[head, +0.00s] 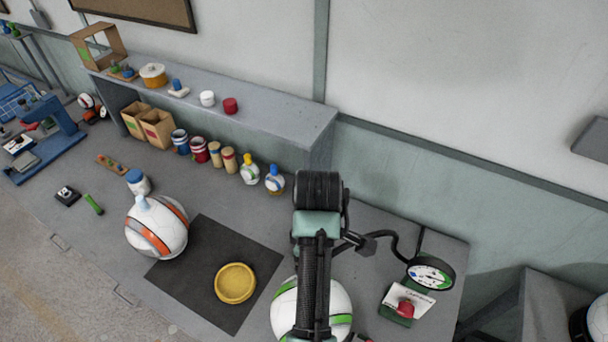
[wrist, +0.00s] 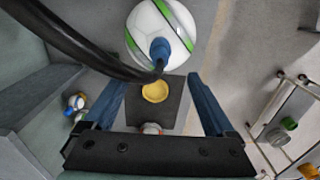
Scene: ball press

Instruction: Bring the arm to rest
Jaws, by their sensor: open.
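My gripper (wrist: 157,83) shows in the wrist view, its two blue fingers wide apart with nothing between them. Through the gap I look down on a dark mat (wrist: 172,118) and a yellow dish (wrist: 155,92). A white ball with green stripes (wrist: 145,30) lies beyond the fingertips, apart from them, with a blue fitting (wrist: 160,48) on it. In the head view, the green-striped ball (head: 285,310) is partly hidden behind a black and pale green arm-like shape. I cannot make out the fingers there.
A black hose (wrist: 70,45) crosses close to the left finger, ending near the blue fitting. A gauge (head: 432,274) stands right on the bench. An orange-striped ball (head: 157,228) sits left of the yellow dish (head: 235,283). A shelf (head: 270,115) with several containers lines the wall.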

